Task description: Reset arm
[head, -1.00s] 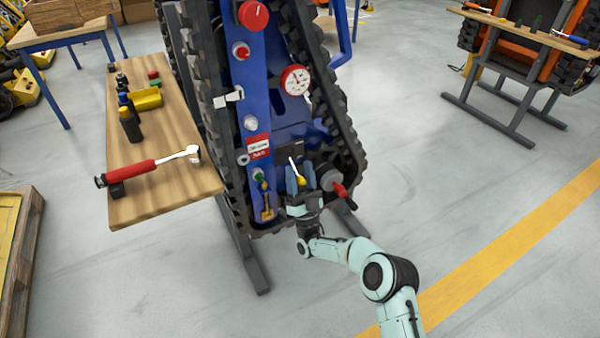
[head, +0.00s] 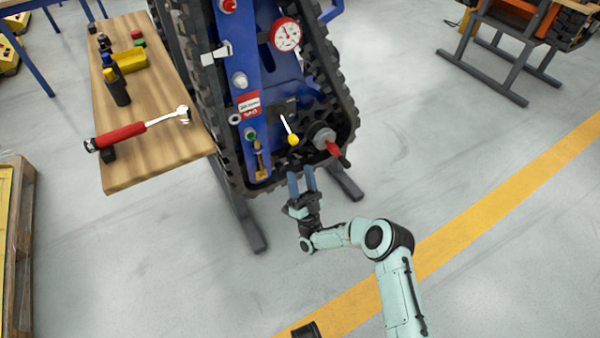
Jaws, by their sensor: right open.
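My right gripper (head: 301,180) is open, with its two blue-grey fingers pointing up the picture and nothing between them. It is just below the lower end of the blue tracked carrier (head: 283,75). A lever with a white stem and yellow knob (head: 292,138) stands on the carrier above the fingertips, apart from them. To its right is a red-handled valve (head: 332,148). A dark part at the bottom edge of the head view may belong to my left arm, but no left gripper shows.
A wooden bench (head: 160,155) at left bears a red-handled torque wrench (head: 130,132), dark bottles (head: 118,88) and a yellow bin (head: 131,61). A pallet (head: 20,240) stands at far left. Another carrier's stand (head: 495,60) is at top right. The floor right of my arm is clear.

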